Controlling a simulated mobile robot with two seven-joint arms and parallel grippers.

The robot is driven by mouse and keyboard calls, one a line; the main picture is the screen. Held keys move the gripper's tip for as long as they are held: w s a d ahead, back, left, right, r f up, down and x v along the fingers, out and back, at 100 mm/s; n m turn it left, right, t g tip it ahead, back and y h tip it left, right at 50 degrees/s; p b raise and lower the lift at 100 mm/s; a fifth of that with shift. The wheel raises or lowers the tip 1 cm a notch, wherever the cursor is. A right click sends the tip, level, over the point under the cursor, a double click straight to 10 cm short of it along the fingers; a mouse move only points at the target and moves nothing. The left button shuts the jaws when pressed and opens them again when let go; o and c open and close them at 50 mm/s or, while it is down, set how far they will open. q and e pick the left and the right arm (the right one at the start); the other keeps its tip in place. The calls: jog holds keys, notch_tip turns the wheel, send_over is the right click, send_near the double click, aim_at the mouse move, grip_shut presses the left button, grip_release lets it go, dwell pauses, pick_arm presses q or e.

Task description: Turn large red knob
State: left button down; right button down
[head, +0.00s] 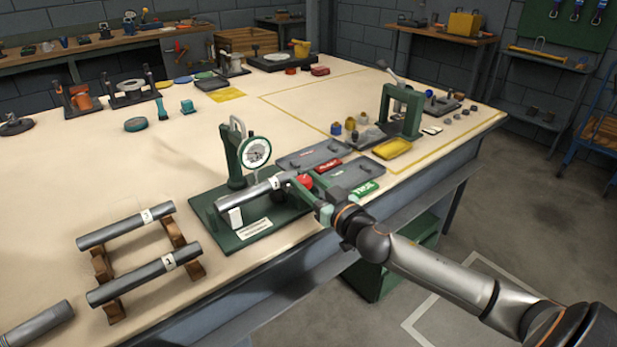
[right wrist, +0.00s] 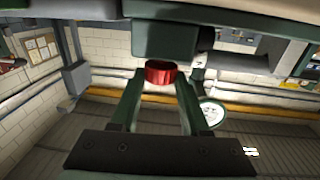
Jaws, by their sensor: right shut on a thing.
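The large red knob (head: 304,181) is at the right end of a green fixture with a round dial gauge (head: 256,152). In the right wrist view the red knob (right wrist: 160,72) sits between the two finger ends. My right gripper (head: 309,188) reaches in from the lower right and is shut on the red knob; the fingers hide part of it. A grey cylinder (head: 247,198) with a white label lies in the fixture on a dark green base (head: 244,236). My left gripper is not in view.
Grey trays with red and green labels (head: 365,188) lie just right of the knob, close to my gripper. Two numbered cylinders (head: 125,229) rest on wooden supports at left. A green press (head: 402,110) stands farther back. The table's left middle is mostly clear.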

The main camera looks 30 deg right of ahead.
jog(key=h, duration=0.1)
jog(key=m+h, duration=0.2)
jog(key=shift+a+h, duration=0.25)
jog(key=shift+h, duration=0.15)
jog(key=shift+f+m+g+h+b, duration=0.1)
jog(key=shift+m+g+h+b, duration=0.35)
jog(key=shift+m+h, duration=0.45)
jog(key=shift+w+a+m+g+h+b, duration=0.15)
jog(key=shift+m+g+h+b, duration=0.3)
jog(key=shift+m+h+b, duration=0.5)
jog(key=shift+g+h, duration=0.3)
jog(key=shift+h, duration=0.45)
jog(key=shift+m, duration=0.25)
jog(key=shift+r, duration=0.2)
jog(key=shift+c, duration=1.9)
grip_release()
